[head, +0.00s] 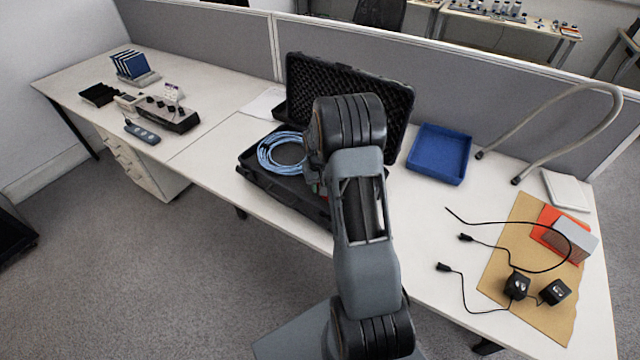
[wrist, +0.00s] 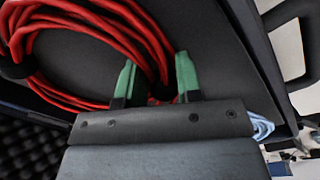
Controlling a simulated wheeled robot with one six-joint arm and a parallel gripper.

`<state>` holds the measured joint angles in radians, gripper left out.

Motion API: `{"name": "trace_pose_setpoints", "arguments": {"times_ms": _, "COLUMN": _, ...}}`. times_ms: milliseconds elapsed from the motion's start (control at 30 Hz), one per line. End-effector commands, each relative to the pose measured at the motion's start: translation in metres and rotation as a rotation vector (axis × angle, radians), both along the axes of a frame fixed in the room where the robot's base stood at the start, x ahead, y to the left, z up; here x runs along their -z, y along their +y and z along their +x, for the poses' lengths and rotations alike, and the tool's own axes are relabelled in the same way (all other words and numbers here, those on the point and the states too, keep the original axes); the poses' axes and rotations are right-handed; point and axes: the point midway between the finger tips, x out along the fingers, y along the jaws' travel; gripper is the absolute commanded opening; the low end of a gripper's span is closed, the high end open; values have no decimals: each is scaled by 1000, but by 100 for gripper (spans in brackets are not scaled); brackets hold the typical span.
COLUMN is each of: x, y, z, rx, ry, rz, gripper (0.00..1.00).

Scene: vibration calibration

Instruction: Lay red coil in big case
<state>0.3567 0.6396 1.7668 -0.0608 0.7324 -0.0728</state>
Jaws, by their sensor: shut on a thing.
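The red coil (wrist: 95,28) shows large in the wrist view, a loop of red cable over the dark inside of the big case (wrist: 215,55). My gripper (wrist: 158,75) has its green fingertips on either side of the red strands and is shut on them. I cannot tell whether the coil touches the case floor. In the head view the open black case (head: 275,190) lies on the desk with its foam-lined lid raised. My arm hides its right part and nearly all of the red coil.
A light blue coil (head: 268,152) lies in the left part of the case. A blue tray (head: 440,150) stands to the right of the lid. Black adapters (head: 517,285) with cables lie on brown paper (head: 540,318) at the right. A control box (head: 175,115) stands at the left.

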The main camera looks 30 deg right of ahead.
Motion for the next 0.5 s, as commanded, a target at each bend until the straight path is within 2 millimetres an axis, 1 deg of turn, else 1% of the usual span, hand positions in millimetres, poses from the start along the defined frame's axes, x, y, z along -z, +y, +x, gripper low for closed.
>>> {"name": "trace_pose_setpoints", "arguments": {"times_ms": 267, "x": 1, "y": 0, "z": 1, "rx": 0, "ry": -3, "rz": -2, "gripper": 0}}
{"name": "trace_pose_setpoints", "arguments": {"times_ms": 300, "x": 1, "y": 0, "z": 0, "rx": 0, "ry": -1, "rz": 0, "gripper": 34}}
{"name": "trace_pose_setpoints", "arguments": {"times_ms": 500, "x": 1, "y": 0, "z": 0, "rx": 0, "ry": -1, "rz": 0, "gripper": 54}}
